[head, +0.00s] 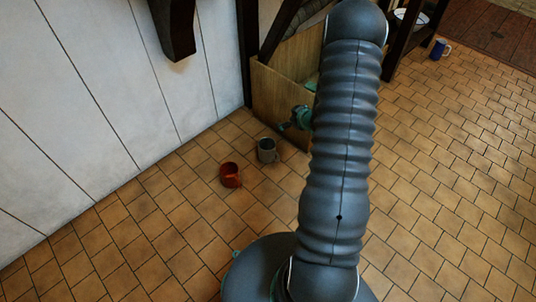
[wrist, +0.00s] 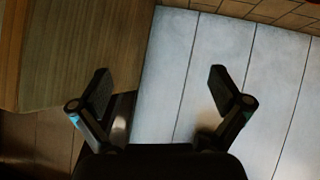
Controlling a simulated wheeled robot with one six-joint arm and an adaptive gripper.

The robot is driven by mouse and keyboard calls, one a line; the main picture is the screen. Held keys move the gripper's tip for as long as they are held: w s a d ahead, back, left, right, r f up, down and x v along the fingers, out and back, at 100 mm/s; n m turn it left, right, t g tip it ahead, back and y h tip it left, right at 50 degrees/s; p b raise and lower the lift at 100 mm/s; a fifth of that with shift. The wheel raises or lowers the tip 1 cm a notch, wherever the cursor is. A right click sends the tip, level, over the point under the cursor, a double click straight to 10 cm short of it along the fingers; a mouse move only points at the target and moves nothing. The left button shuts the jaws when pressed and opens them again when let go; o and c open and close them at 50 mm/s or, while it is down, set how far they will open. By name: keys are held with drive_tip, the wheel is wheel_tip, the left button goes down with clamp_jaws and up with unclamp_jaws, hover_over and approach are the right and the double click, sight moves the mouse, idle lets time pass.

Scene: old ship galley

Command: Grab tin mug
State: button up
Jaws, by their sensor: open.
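A grey tin mug (head: 267,150) stands on the tiled floor in the head view, in front of a wooden bin and left of my arm. A red-brown mug (head: 230,175) stands close to it, at its lower left. My gripper (wrist: 161,83) is open in the wrist view, with nothing between its fingers. In the head view my arm hides most of the gripper. The grey mug cannot be made out in the wrist view.
The wooden bin (head: 278,95) stands against the white plank wall (head: 90,90). A blue mug (head: 438,49) stands far off at the upper right. The tiled floor (head: 450,170) on the right is clear.

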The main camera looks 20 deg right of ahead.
wheel_tip(320, 180, down, 8)
drive_tip(key=s+y, duration=0.2)
drive_tip(key=t+y+b, duration=0.2)
drive_tip(key=b, duration=0.1)
approach(261, 143)
drive_tip(key=shift+f+x, duration=0.1)
drive_tip(key=shift+x, duration=1.25)
drive_tip(key=shift+f+x, duration=0.15)
drive_tip(key=shift+x, duration=1.15)
drive_tip(key=shift+d, duration=0.1)
drive_tip(key=c, duration=1.2)
